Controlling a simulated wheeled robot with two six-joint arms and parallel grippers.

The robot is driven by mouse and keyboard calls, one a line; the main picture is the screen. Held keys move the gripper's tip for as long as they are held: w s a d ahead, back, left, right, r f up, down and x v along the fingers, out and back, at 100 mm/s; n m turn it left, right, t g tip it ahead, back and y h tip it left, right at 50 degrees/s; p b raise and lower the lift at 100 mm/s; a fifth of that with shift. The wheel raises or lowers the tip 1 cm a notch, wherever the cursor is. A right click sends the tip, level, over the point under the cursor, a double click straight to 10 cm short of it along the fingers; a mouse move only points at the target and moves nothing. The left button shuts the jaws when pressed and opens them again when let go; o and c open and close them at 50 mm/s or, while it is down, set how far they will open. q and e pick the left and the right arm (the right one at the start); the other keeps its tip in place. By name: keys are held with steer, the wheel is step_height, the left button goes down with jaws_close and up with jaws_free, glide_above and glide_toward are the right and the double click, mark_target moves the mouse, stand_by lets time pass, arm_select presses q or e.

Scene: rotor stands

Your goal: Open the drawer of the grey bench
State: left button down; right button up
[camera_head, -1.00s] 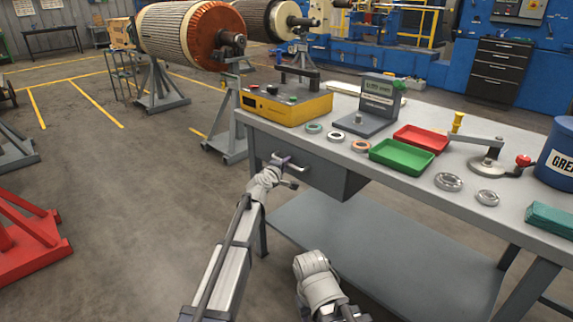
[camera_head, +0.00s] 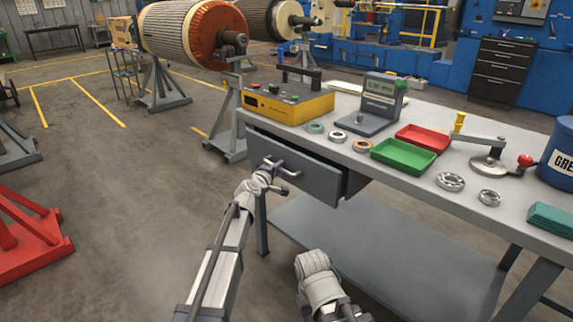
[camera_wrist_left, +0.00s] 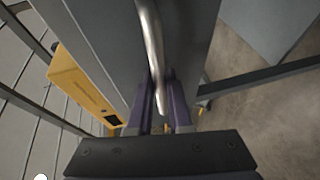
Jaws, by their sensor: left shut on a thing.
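The grey bench (camera_head: 470,205) stands at the right in the head view. Its grey drawer (camera_head: 318,180) is under the left end of the top and is partly pulled out, with a dark gap behind its front. My left gripper (camera_head: 270,178) is at the silver drawer handle (camera_head: 286,166). In the left wrist view the handle (camera_wrist_left: 153,45) runs between the purple fingers of the gripper (camera_wrist_left: 160,105), which is shut on it. My right arm (camera_head: 320,285) shows at the bottom middle; its fingers cannot be made out.
On the bench top are a yellow device (camera_head: 288,105), a green tray (camera_head: 404,156), a red tray (camera_head: 423,137), several metal rings and a blue drum (camera_head: 559,155). A red stand (camera_head: 30,225) is at the left. The floor in front of the drawer is open.

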arm_select(q)
steer(key=s+a, duration=1.6)
steer(key=s, duration=0.1)
steer(key=shift+s, duration=0.25)
steer(key=shift+a, duration=0.1)
steer(key=c, duration=1.1)
jaws_free()
steer(key=shift+p+v, duration=0.75)
steer(key=shift+v, duration=3.15)
